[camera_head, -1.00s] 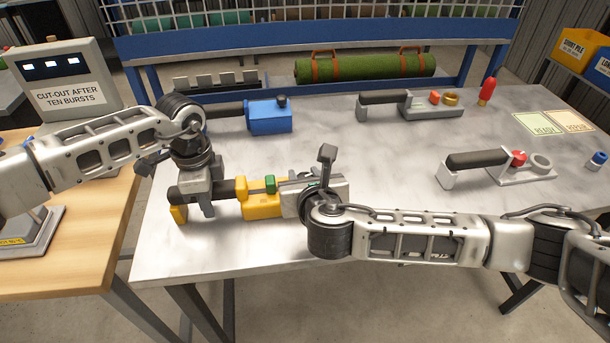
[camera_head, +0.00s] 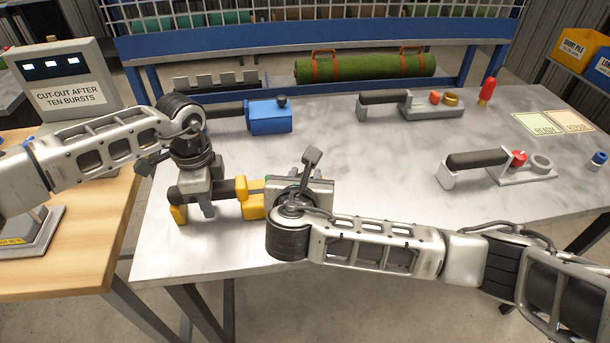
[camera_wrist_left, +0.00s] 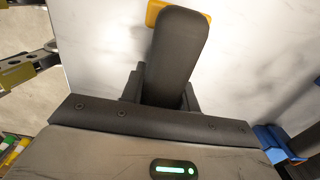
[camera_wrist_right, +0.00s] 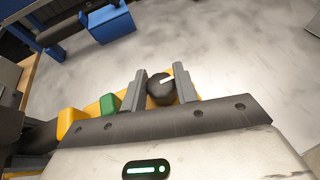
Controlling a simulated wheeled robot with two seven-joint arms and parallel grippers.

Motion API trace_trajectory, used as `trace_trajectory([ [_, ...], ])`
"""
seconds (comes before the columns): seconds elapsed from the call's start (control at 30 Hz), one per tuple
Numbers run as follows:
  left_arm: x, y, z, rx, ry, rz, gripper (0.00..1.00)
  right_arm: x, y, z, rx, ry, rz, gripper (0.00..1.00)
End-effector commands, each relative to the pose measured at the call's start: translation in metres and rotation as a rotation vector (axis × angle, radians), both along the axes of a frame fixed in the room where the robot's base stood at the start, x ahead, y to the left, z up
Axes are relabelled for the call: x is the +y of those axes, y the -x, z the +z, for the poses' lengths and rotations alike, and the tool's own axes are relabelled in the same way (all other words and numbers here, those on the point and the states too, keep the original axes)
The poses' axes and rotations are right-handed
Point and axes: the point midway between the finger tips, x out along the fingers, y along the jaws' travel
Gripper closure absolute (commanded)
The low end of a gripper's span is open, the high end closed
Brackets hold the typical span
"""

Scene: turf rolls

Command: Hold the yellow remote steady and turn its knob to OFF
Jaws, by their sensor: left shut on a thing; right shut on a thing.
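The yellow remote (camera_head: 250,208) lies at the near left of the grey table, its black handle (camera_head: 227,191) toward the left. My left gripper (camera_head: 207,193) is shut on that handle; the left wrist view shows the handle (camera_wrist_left: 180,55) between its fingers. My right gripper (camera_wrist_right: 161,88) is over the remote's right part, its fingers shut on the round black knob (camera_wrist_right: 159,90) from both sides. A white mark on the knob points to the right in the right wrist view. A green button (camera_wrist_right: 110,103) sits beside it. In the head view my right gripper hides the knob; no OFF label is readable.
A blue remote (camera_head: 270,117) lies behind my left gripper. Two grey remotes (camera_head: 432,110) (camera_head: 525,175) lie to the right. A green turf roll (camera_head: 365,67) is at the back. A sign box (camera_head: 66,78) stands left. The table's middle is clear.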

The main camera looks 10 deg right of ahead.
Motion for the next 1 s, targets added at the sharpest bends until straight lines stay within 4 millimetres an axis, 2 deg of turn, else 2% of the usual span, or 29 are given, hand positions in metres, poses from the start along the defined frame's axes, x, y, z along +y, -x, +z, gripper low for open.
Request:
trace_trajectory([
  [0.07,0.0,0.004,-0.005,0.011,-0.004,-0.003,1.0,0.0,0.0,0.0,-0.001,-0.001,0.0,0.93],
  [0.1,0.0,0.004,-0.005,0.011,-0.004,-0.003,1.0,0.0,0.0,0.0,-0.001,-0.001,0.0,0.65],
  [0.17,0.0,0.004,-0.005,0.011,-0.004,-0.003,1.0,0.0,0.0,0.0,-0.001,-0.001,0.0,0.48],
  [0.43,0.0,0.003,-0.005,0.011,-0.004,-0.002,1.0,0.0,0.0,0.0,-0.001,0.0,0.0,0.48],
  [0.57,0.0,0.003,-0.005,0.011,-0.003,-0.002,1.0,0.002,0.007,0.002,0.0,0.0,0.001,0.48],
  [0.67,0.0,0.003,-0.005,0.01,-0.003,-0.002,1.0,0.007,0.021,0.008,-0.001,-0.002,0.005,0.48],
  [1.0,0.0,0.003,-0.006,0.01,-0.003,-0.001,1.0,0.024,0.084,0.036,-0.001,-0.003,0.004,0.48],
])
